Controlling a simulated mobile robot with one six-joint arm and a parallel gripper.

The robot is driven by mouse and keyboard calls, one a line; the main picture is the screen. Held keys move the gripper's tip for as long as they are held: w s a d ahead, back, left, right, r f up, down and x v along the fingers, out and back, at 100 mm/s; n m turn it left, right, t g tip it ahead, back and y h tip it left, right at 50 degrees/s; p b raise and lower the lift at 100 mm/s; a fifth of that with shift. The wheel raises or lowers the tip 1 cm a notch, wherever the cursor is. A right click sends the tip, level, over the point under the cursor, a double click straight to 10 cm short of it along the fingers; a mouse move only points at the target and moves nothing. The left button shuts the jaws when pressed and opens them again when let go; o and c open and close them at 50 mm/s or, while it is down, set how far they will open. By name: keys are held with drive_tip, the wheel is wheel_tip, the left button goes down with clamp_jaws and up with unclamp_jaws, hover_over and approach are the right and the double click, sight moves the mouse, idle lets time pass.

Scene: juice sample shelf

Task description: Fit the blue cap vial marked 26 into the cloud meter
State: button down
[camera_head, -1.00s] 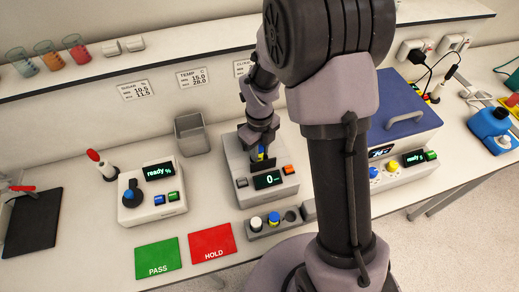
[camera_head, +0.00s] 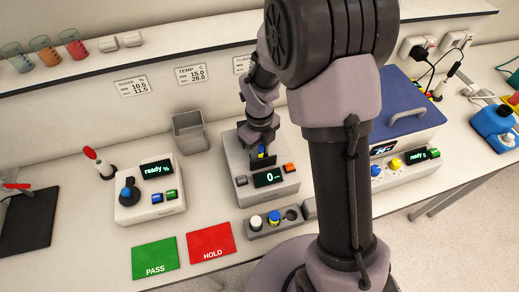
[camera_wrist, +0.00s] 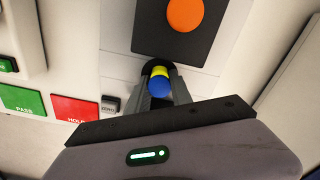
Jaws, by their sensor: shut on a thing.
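My gripper (camera_head: 261,153) is over the top of the grey cloud meter (camera_head: 240,165) in the head view, pointing down. It is shut on a blue cap vial (camera_wrist: 159,87), whose blue cap and yellow band show between the fingers (camera_wrist: 161,92) in the wrist view. The vial is at a dark round opening (camera_wrist: 151,66) in the meter's top. How deep it sits is hidden, and no number on it can be read. The meter's display (camera_head: 268,179) shows a 0.
A small rack (camera_head: 262,234) in front holds a white-capped vial (camera_head: 256,222) and a blue-capped one (camera_head: 274,216), with an empty hole at right. A grey bin (camera_head: 190,133) stands behind left. Green PASS (camera_head: 155,257) and red HOLD (camera_head: 210,244) mats lie in front.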

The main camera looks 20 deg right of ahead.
sight(260, 149)
drive_tip(key=shift+s+f, duration=0.1)
drive_tip(key=c, duration=1.1)
unclamp_jaws()
drive_tip(key=shift+o, duration=0.2)
wheel_tip(260, 149, up, 18)
drive_tip(key=p, duration=0.4)
drive_tip(key=s+a+f+n+t+y+b, duration=0.1)
drive_tip(key=s+a+f+n+t+b, duration=0.1)
drive_tip(key=s+n+b, duration=0.5)
drive_tip(key=s+a+f+n+t+y+b, duration=0.1)
drive_tip(key=s+n+b, duration=0.6)
drive_tip(key=n, duration=1.2)
drive_tip(key=s+a+f+t, duration=0.1)
drive_tip(key=s+t, duration=0.1)
drive_tip(key=s, duration=0.2)
drive_tip(key=shift+s+f+t, duration=0.15)
drive_tip(key=shift+s+t, duration=0.15)
drive_tip(key=shift+t, duration=0.1)
